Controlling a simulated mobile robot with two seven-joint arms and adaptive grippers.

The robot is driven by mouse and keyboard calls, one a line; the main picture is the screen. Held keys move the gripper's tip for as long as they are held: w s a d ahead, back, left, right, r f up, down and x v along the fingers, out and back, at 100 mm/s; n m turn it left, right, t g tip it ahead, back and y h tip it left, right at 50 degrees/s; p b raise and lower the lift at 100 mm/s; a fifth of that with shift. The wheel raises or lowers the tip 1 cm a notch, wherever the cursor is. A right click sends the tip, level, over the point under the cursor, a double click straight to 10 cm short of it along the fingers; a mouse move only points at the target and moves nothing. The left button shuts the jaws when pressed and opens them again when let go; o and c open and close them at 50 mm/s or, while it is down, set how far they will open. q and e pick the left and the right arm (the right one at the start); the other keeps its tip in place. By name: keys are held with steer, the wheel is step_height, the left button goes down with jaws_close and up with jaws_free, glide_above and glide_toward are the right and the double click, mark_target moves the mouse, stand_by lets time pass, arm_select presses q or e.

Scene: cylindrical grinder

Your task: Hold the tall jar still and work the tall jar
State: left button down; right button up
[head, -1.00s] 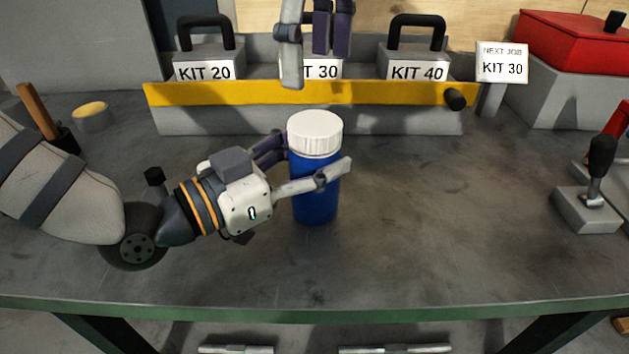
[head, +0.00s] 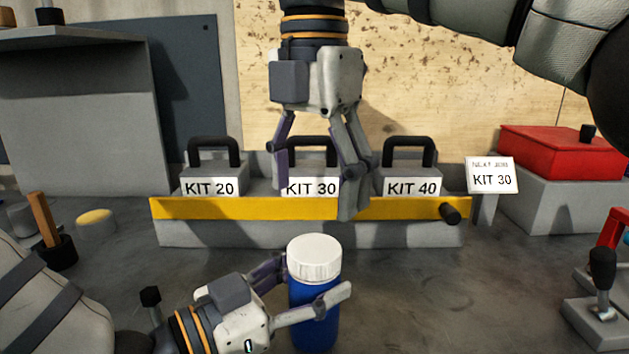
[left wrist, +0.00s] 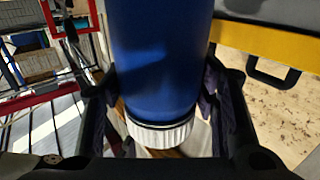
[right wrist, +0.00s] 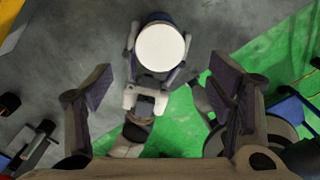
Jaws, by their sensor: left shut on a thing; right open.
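The tall jar (head: 312,325) is blue with a ribbed white lid (head: 315,258) and stands upright on the grey bench. My left gripper (head: 305,285) is shut around the jar's body below the lid. In the left wrist view the blue body (left wrist: 160,60) fills the space between the fingers, with the lid (left wrist: 160,132) below it. My right gripper (head: 318,200) is open and empty, pointing down above and behind the jar. In the right wrist view the lid (right wrist: 161,49) shows from above, beyond the open fingers (right wrist: 165,100).
Behind the jar is a grey rack with a yellow front bar (head: 220,208), holding KIT 20, KIT 30 and KIT 40 blocks. A sign (head: 492,177) reads KIT 30. A red box (head: 550,155) and a lever (head: 601,275) are at right.

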mark_target(315, 247)
steer(key=shift+m, duration=0.5)
steer(key=shift+f, duration=0.4)
step_height(315, 247, down, 7)
steer(key=shift+f, duration=0.1)
steer(key=c, duration=1.2)
steer(key=n, duration=0.5)
steer(key=shift+n, duration=0.3)
steer(key=n, duration=2.5)
steer(key=shift+n, duration=0.3)
steer(key=n, duration=0.4)
steer(key=shift+n, duration=0.3)
steer(key=shift+r, duration=0.2)
